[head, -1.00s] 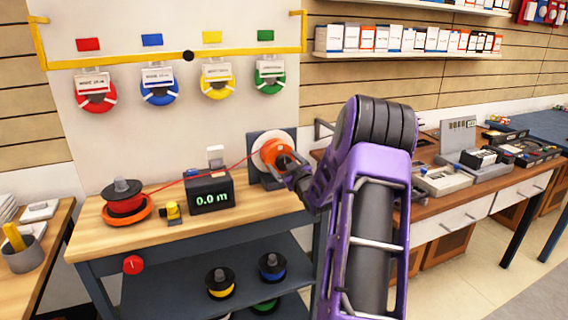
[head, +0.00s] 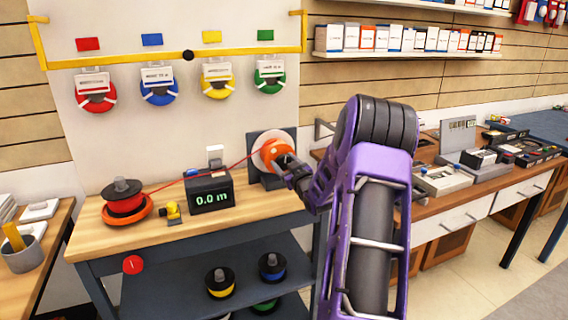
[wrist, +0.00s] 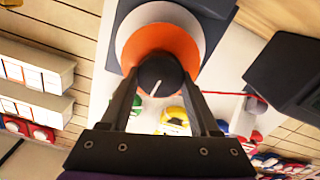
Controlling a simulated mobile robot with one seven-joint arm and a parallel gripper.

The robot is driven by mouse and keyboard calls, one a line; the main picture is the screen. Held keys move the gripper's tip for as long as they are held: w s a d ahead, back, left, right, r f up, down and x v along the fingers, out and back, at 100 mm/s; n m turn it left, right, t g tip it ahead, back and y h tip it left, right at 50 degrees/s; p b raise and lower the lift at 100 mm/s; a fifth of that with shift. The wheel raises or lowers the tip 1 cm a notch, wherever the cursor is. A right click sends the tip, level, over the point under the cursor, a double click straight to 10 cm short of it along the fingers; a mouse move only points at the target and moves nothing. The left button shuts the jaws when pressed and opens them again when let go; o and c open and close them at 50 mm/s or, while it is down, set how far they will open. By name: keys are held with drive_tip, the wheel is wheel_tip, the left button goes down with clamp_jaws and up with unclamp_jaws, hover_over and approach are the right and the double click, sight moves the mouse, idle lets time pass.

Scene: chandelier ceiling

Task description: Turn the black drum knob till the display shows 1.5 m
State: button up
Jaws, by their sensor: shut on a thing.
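The black drum knob (wrist: 160,76) sits at the centre of the orange drum (head: 271,150), which has a pale disc behind it on a dark upright plate (head: 256,170). My gripper (wrist: 158,84) is shut on the knob, with one finger on each side of it in the wrist view. A white mark on the knob's face points down and slightly left there. In the head view my gripper hides most of the knob. The display (head: 210,199) reads 0.0 m in green digits. A red wire (head: 236,164) runs from the red spool (head: 125,200) past the display to the drum.
A small yellow device (head: 172,211) stands between the spool and the display. A red button (head: 133,265) is on the bench front. Spools, including a yellow one (head: 220,283), sit on the shelf below. A side bench (head: 440,212) with boxes is at right.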

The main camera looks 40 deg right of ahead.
drive_tip(key=m, duration=0.6)
drive_tip(key=shift+d, duration=0.25)
drive_tip(key=m+p, duration=0.2)
drive_tip(key=m, duration=0.4)
drive_tip(key=shift+s+d, duration=0.1)
drive_tip(key=shift+d, duration=0.05)
drive_tip(key=m+p, duration=0.1)
drive_tip(key=m, duration=0.3)
drive_tip(key=shift+f, duration=0.1)
drive_tip(key=m, duration=0.1)
drive_tip(key=m+p, duration=0.1)
drive_tip(key=m, duration=0.1)
drive_tip(key=shift+d+f+m, duration=0.15)
drive_tip(key=shift+m, duration=0.15)
drive_tip(key=m, duration=0.2)
drive_tip(key=m+p, duration=0.1)
drive_tip(key=m, duration=0.1)
drive_tip(key=shift+f+m+p, duration=0.2)
drive_tip(key=shift+m+p, duration=0.1)
drive_tip(key=shift+m, duration=0.1)
drive_tip(key=o, duration=1.4)
drive_tip(key=shift+c, duration=0.2)
